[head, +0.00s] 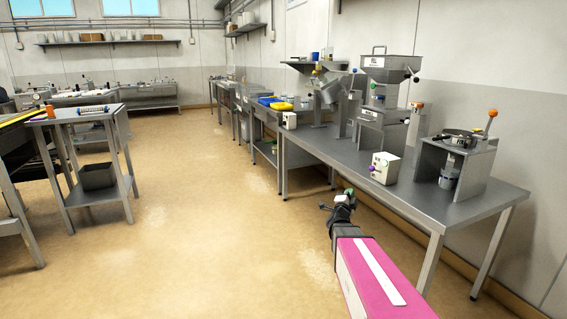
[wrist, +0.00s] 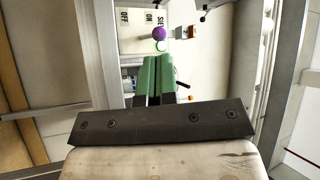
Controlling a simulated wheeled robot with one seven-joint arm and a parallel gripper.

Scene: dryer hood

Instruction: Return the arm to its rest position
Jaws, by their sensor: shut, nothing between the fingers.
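My gripper (head: 348,192) shows in the head view at the end of my pink arm. It is in front of the long steel workbench (head: 420,197), near its front edge and below the level of the control box. In the wrist view the green fingers of my gripper (wrist: 158,60) are side by side and shut, with nothing between them. They point toward a pale control box with a purple knob (wrist: 158,33). The same box (head: 385,168) sits at the bench's front edge in the head view. The fingers look apart from the box.
The bench carries a hopper machine (head: 388,72) and a press-like machine with an orange-tipped lever (head: 465,150). A steel cart (head: 82,118) stands at the left. Yellow and blue trays (head: 280,105) lie farther back. The middle floor (head: 190,200) is clear.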

